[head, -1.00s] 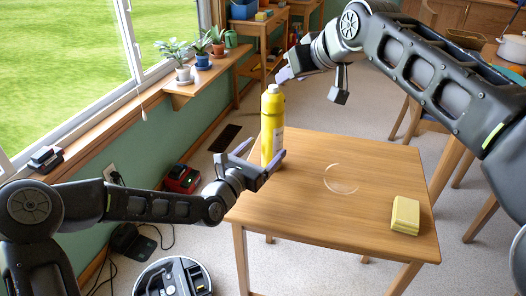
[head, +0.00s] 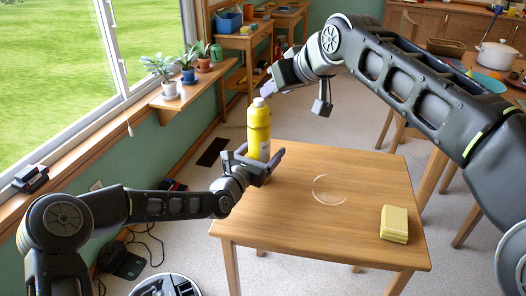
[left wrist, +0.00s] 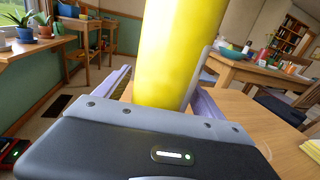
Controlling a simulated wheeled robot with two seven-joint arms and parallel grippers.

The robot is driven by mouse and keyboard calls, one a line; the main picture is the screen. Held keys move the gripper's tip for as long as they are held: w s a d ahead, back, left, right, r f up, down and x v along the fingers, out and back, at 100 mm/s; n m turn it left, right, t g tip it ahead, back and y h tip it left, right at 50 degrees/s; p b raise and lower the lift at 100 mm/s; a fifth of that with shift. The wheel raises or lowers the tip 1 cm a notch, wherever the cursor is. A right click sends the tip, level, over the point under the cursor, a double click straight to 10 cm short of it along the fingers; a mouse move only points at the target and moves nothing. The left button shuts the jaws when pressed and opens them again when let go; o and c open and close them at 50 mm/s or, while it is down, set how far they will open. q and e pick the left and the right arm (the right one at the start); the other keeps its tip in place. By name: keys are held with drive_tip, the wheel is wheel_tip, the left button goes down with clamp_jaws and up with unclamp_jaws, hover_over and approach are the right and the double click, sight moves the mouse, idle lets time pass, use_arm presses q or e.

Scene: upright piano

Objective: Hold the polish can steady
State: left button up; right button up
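The yellow polish can (head: 258,132) with a pale cap stands upright at the table's far left corner. My left gripper (head: 262,152) is around the can's lower part, one finger on each side. It appears open; in the left wrist view the can (left wrist: 178,50) stands between its fingers, with a small gap at the left finger and the right finger close against or near it. My right gripper (head: 276,85) hangs in the air just above and beyond the cap; its finger opening is too small to tell.
The wooden table (head: 300,225) has a pale ring mark (head: 330,190) and a yellow sponge-like block (head: 394,223) at its right. A window sill with potted plants (head: 188,72) lies at left. The table's middle is clear.

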use_arm(q)
clamp_jaws()
idle(0.7)
use_arm(e)
drive_tip(key=shift+c, duration=0.5)
clamp_jaws()
idle(1.1)
